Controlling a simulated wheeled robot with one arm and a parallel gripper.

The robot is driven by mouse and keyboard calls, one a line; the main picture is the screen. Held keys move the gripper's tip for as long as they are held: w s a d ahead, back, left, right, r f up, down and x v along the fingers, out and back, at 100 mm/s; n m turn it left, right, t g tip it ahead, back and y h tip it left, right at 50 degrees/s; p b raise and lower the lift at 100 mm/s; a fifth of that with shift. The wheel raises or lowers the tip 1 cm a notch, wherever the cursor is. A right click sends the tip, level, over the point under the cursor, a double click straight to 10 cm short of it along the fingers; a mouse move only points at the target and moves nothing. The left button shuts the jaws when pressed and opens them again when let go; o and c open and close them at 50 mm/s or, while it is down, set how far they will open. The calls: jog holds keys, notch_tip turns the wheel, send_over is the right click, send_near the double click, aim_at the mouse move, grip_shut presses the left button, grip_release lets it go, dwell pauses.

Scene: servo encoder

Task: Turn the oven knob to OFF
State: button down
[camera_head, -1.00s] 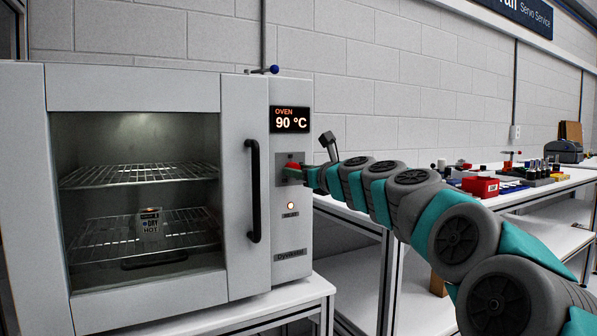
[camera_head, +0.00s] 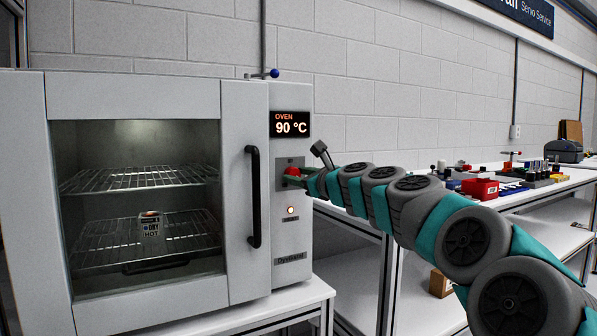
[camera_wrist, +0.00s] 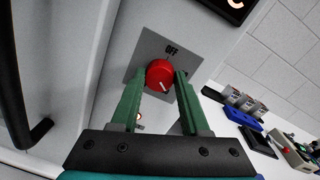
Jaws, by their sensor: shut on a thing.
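The oven (camera_head: 240,110) stands at the left with its door closed and its display reading 90 °C. Its red knob (camera_head: 292,171) sits on a grey plate (camera_head: 283,162) below the display. In the wrist view the red knob (camera_wrist: 159,72) has a white pointer mark towards the lower right, away from the OFF label (camera_wrist: 172,49) above it. My gripper (camera_wrist: 160,80) has one green finger on each side of the knob and is shut on it. In the head view my gripper (camera_head: 296,178) covers part of the knob.
A black door handle (camera_head: 253,197) stands left of the knob. A lit lamp (camera_head: 291,210) is below it. A small package marked HOT (camera_head: 150,226) is on the lower oven rack. A bench (camera_head: 530,196) at the right holds a red box (camera_head: 480,188) and several small parts.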

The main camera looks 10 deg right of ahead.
jog(key=n, duration=0.2)
jog(key=shift+r+n, duration=0.1)
jog(key=shift+n, duration=0.3)
jog(key=n+b, duration=0.4)
jog(key=n, duration=0.3)
jog(key=n+h+b, duration=0.1)
jog(key=n+b, duration=0.4)
jog(key=n, duration=0.2)
jog(key=n+b, duration=0.4)
jog(key=n, duration=0.3)
jog(key=shift+a+f+h, duration=0.2)
jog(key=shift+f+h, duration=0.1)
jog(key=shift+f, duration=0.05)
jog(key=shift+b, duration=0.35)
jog(key=shift+c, duration=2)
grip_release()
jog(key=shift+r, duration=0.1)
jog(key=shift+s, duration=0.2)
